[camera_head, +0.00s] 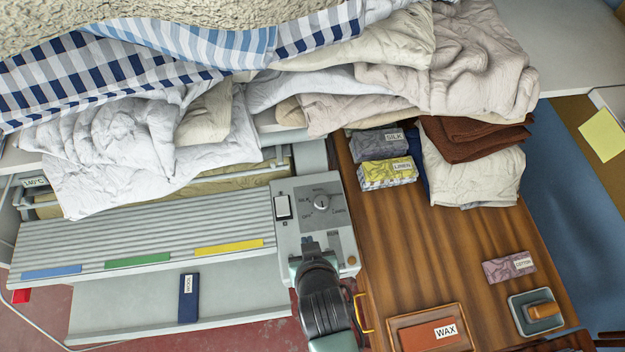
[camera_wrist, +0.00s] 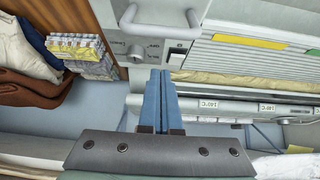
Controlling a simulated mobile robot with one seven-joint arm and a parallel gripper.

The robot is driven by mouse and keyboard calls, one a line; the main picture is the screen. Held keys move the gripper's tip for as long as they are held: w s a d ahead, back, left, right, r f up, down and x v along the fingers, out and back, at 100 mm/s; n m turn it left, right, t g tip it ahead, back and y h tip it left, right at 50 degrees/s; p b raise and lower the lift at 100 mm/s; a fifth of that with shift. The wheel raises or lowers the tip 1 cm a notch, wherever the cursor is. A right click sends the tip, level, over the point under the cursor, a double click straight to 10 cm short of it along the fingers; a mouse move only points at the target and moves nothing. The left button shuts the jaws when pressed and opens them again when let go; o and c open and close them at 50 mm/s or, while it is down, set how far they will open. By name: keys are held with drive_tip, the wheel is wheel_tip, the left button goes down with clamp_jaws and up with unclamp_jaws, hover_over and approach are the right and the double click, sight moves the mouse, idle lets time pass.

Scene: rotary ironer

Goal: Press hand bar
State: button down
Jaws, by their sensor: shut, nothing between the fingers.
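The ironer's pale rail (camera_head: 225,178), which looks like the hand bar, runs along the padded roll behind the ribbed feed board (camera_head: 150,228). White laundry covers part of it. In the wrist view a long pale bar (camera_wrist: 235,104) with 140°C labels crosses right of my fingers; I cannot tell whether it is the same part. My gripper (camera_wrist: 161,72) is shut and empty, its blue fingers together in front of the grey control box (camera_wrist: 130,58). In the head view my dark wrist covers the lower part of that box (camera_head: 288,235), and the fingertips are not clear.
A pale U-shaped handle (camera_wrist: 160,22) stands beyond my fingertips. The wooden table (camera_head: 400,255) on the right holds SILK and LINEN packets (camera_head: 387,172), a WAX block (camera_head: 428,334) and folded cloths (camera_head: 470,140). Laundry (camera_head: 130,135) hangs over the ironer. A dark blue block (camera_head: 188,298) lies on the lower shelf.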

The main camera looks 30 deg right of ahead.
drive_tip(key=s+f+b+v, duration=0.1)
drive_tip(key=v, duration=0.7)
drive_tip(key=shift+s+a, duration=0.15)
drive_tip(key=shift+a, duration=0.1)
drive_tip(key=shift+f, duration=0.2)
